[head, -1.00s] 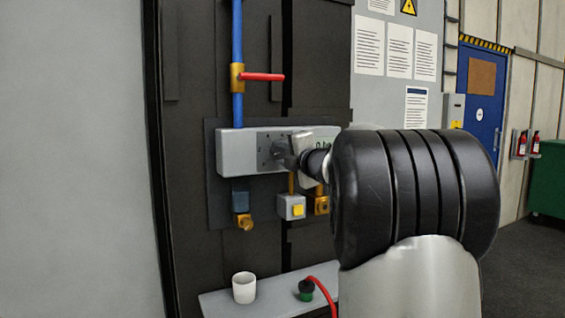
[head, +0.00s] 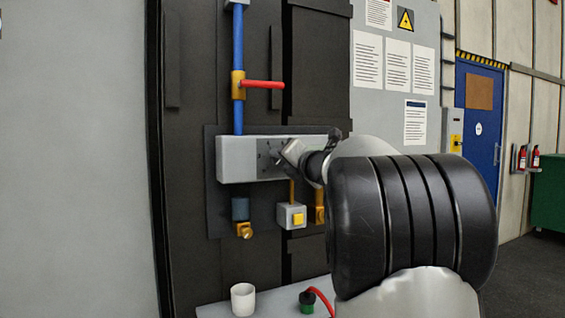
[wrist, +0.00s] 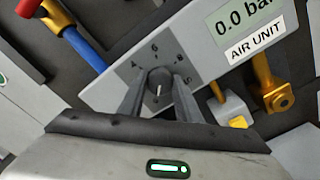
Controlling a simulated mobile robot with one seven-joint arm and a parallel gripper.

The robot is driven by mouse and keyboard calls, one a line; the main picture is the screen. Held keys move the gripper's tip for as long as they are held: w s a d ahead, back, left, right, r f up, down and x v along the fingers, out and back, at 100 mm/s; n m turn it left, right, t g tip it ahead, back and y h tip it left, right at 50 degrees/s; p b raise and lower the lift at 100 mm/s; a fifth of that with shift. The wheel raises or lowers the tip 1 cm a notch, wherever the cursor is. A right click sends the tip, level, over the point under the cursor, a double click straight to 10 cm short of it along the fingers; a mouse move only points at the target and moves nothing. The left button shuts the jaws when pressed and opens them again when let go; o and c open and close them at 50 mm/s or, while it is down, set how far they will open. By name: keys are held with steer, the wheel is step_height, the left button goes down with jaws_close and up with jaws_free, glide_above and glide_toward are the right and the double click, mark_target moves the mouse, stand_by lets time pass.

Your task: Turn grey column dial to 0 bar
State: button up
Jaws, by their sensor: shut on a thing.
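The grey dial (wrist: 160,80) sits on the light grey air unit panel (wrist: 203,40), which also shows in the head view (head: 236,160). Numerals ring the dial; 4 and 6 are legible, and its lower side is hidden. A short white mark shows on the dial's face. The display (wrist: 245,18) above the AIR UNIT label reads 0.0 bar, its right end cut off. My gripper (wrist: 160,100) is shut on the dial, one finger on each side. In the head view my gripper (head: 279,153) is tilted at the panel and covers most of the dial.
A blue pipe with a red-handled valve (head: 262,84) runs above the panel. Below hang a brass fitting (head: 243,230) and a box with a yellow button (head: 292,216). A white cup (head: 243,299) and a red hose (head: 322,298) are on the shelf.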

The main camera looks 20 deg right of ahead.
stand_by(0.4)
steer(key=o, duration=1.1)
steer(key=shift+c, duration=0.2)
